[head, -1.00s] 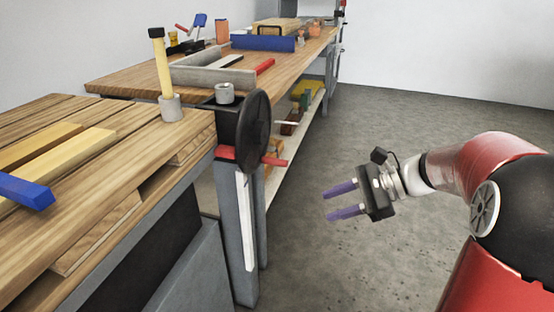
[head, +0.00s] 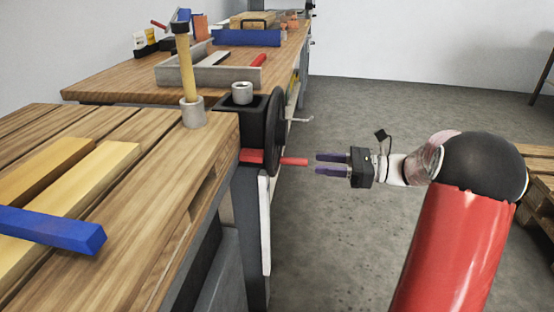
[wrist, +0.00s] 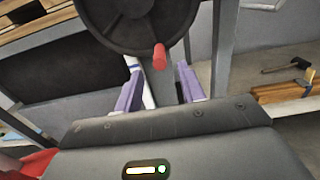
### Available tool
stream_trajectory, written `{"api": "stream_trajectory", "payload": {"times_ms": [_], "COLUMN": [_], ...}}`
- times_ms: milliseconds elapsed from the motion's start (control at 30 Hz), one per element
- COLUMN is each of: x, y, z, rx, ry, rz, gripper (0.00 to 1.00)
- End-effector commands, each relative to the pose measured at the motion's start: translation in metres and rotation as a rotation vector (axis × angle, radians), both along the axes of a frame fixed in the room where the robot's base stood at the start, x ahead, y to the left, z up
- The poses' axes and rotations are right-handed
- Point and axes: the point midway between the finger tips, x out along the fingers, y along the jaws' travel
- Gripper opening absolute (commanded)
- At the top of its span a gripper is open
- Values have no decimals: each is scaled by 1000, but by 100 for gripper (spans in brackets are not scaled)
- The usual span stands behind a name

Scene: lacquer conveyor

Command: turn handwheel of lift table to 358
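The black handwheel (head: 276,128) is mounted upright on the right end of the lift table (head: 221,125) and is seen nearly edge-on in the head view. Its red handle (head: 293,161) sticks out to the right, low on the wheel. The wheel (wrist: 138,20) also shows at the top of the wrist view, with the red handle (wrist: 159,57) pointing toward the camera. My gripper (head: 317,164) is open and empty, with its purple fingertips just right of the handle's end. In the wrist view the fingers (wrist: 157,77) lie on either side below the handle. No number reading is legible.
A blue clamp bar (head: 50,230) and wooden boards lie on the slatted table top. A mallet (head: 184,60) stands in a grey cup (head: 193,112). A second workbench (head: 120,77) with tools stands behind. The floor right of the wheel is clear.

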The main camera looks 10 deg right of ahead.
Motion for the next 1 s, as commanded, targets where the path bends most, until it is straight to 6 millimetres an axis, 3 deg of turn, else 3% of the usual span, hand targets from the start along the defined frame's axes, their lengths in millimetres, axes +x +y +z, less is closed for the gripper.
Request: {"api": "stream_trajectory", "payload": {"times_ms": [500,867,1000], "x": [21,23,23], "y": [67,73,73], "z": [0,0,0], "rx": [0,0,0], "ry": [0,0,0], "rz": [4,1,1], "gripper": [40,40,24]}}
